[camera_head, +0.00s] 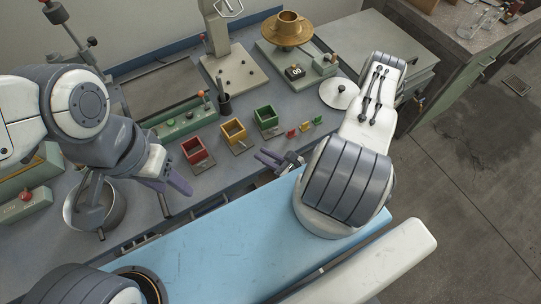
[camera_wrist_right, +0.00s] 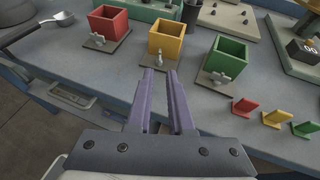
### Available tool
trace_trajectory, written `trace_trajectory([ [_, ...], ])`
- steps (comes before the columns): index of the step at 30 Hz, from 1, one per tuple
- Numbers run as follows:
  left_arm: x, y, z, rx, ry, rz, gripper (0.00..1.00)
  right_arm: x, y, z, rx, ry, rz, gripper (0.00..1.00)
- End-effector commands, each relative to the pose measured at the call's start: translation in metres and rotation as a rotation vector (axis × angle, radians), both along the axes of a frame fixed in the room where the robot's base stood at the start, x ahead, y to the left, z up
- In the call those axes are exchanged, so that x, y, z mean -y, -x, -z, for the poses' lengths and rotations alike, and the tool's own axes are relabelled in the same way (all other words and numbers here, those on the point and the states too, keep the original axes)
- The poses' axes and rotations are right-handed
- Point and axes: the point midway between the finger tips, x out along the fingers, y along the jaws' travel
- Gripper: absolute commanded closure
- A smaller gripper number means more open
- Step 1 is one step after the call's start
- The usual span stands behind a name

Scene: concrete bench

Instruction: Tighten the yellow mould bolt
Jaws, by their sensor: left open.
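The yellow mould (camera_head: 233,129) is an open box on a small grey plate on the bench, between the red and green moulds. In the right wrist view the yellow mould (camera_wrist_right: 167,38) is ahead of my fingertips, and its grey bolt (camera_wrist_right: 159,58) stands on the plate at its near side. My right gripper (camera_wrist_right: 163,72) has two purple fingers with a narrow empty gap, pointing towards the bolt but apart from the mould. It also shows in the head view (camera_head: 264,157). My left gripper (camera_head: 178,181) is open and empty, left of the red mould.
The red mould (camera_head: 197,151) and green mould (camera_head: 266,117) flank the yellow one. Small red, yellow and green pieces (camera_head: 305,126) lie to the right. A metal bowl (camera_head: 83,216) stands at left, and a brass pan (camera_head: 287,35) on a device stands behind.

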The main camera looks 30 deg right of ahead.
Motion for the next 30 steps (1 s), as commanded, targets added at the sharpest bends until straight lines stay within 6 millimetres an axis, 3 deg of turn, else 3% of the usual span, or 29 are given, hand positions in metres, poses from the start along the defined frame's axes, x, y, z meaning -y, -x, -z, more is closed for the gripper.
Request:
trace_trajectory([
  [12, 0.000, 0.000, -0.010, 0.000, 0.000, -0.001, 0.50, 0.008, 0.020, -0.009, -0.002, -0.002, 0.004, 0.80],
  [25, 0.000, 0.000, -0.011, 0.000, 0.000, 0.000, 0.50, 0.008, 0.023, -0.010, 0.000, 0.001, -0.001, 0.80],
  [26, 0.000, 0.000, -0.011, 0.000, 0.000, 0.000, 0.50, 0.008, 0.023, -0.010, 0.000, 0.001, -0.001, 0.77],
  [27, 0.000, 0.000, -0.010, 0.000, 0.000, -0.001, 0.50, 0.008, 0.023, -0.010, 0.001, 0.000, -0.004, 0.63],
  [30, 0.000, 0.000, -0.008, 0.000, 0.000, 0.000, 0.50, 0.004, 0.020, -0.012, 0.024, 0.005, -0.055, 0.63],
])
